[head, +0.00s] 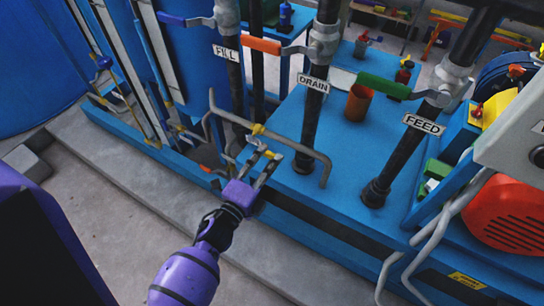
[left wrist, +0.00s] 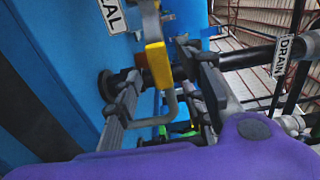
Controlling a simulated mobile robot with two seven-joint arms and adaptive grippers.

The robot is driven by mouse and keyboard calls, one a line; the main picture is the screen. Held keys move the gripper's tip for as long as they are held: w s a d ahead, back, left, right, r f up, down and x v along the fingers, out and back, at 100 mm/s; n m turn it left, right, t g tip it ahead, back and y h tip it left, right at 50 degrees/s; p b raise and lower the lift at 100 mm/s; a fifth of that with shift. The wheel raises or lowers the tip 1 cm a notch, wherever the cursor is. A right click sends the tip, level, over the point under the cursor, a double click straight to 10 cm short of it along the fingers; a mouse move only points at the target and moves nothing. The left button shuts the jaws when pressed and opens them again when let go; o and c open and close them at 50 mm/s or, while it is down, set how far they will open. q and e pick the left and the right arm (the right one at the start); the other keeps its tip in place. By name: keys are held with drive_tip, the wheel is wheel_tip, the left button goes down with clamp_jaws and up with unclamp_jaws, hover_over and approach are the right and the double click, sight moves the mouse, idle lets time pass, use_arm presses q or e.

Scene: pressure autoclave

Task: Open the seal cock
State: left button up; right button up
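The seal cock has a yellow handle (head: 258,129) and sits by a bent grey pipe (head: 318,157) low on the blue machine. In the left wrist view its yellow handle (left wrist: 157,64) shows large, near a white label (left wrist: 112,14) ending in "AL". My left gripper (head: 263,157) is open and empty just in front of the cock. In the left wrist view the left gripper's fingers (left wrist: 160,88) stand apart on either side of the handle; I cannot tell whether either touches it. My right gripper is not in view.
An orange cup (head: 358,103) stands on the blue deck. The grey floor in front is clear.

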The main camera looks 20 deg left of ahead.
use_arm(q)
drive_tip(key=s+a, duration=0.1)
drive_tip(key=s, duration=0.7)
drive_tip(key=shift+s, duration=0.4)
drive_tip(key=shift+a, duration=0.15)
drive_tip(key=s+f+n+g+y+p, duration=0.1)
drive_tip(key=s+n+g+p, duration=0.3)
drive_tip(key=s+n, duration=0.5)
drive_tip(key=s+d+f+n+g+y+p, duration=0.1)
drive_tip(key=s+n+g+p, duration=0.4)
drive_tip(key=s+n, duration=0.5)
drive_tip(key=s+f+p, duration=0.1)
drive_tip(key=s+p, duration=0.1)
drive_tip(key=s, duration=0.2)
drive_tip(key=shift+s+d, duration=0.3)
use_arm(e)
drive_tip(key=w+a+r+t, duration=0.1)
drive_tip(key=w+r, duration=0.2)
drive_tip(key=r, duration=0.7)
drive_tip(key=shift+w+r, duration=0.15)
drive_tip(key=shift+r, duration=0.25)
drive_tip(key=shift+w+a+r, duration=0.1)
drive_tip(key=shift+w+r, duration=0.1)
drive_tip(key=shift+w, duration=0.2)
use_arm(q)
drive_tip(key=shift+f, duration=0.1)
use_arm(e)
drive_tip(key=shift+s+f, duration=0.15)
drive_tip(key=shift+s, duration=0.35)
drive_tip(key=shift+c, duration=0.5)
